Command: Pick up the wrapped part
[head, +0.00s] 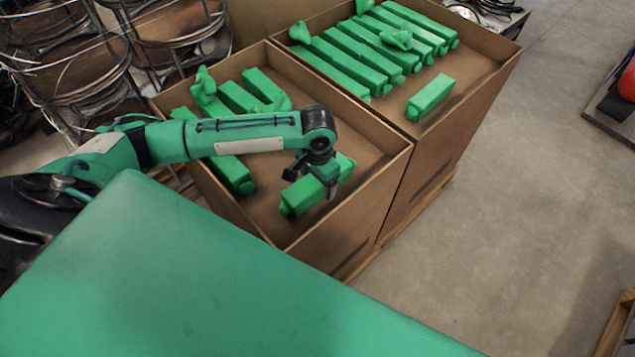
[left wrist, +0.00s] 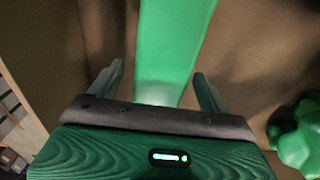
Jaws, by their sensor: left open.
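A green wrapped part (head: 304,195) lies in the near cardboard box (head: 350,210), close to its right corner. My left gripper (head: 318,180) is over this part, pointing down. In the left wrist view the same long green part (left wrist: 172,50) runs between the two open fingers (left wrist: 160,85), which stand apart on either side of it. I cannot tell how far the fingertips reach down beside it. My right gripper is in neither view.
Several other green wrapped parts (head: 238,97) lie at the back of the near box. A second cardboard box (head: 475,85) adjoins it, with a row of green parts and a single part (head: 431,97) apart. Wire baskets (head: 160,35) stand at the upper left.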

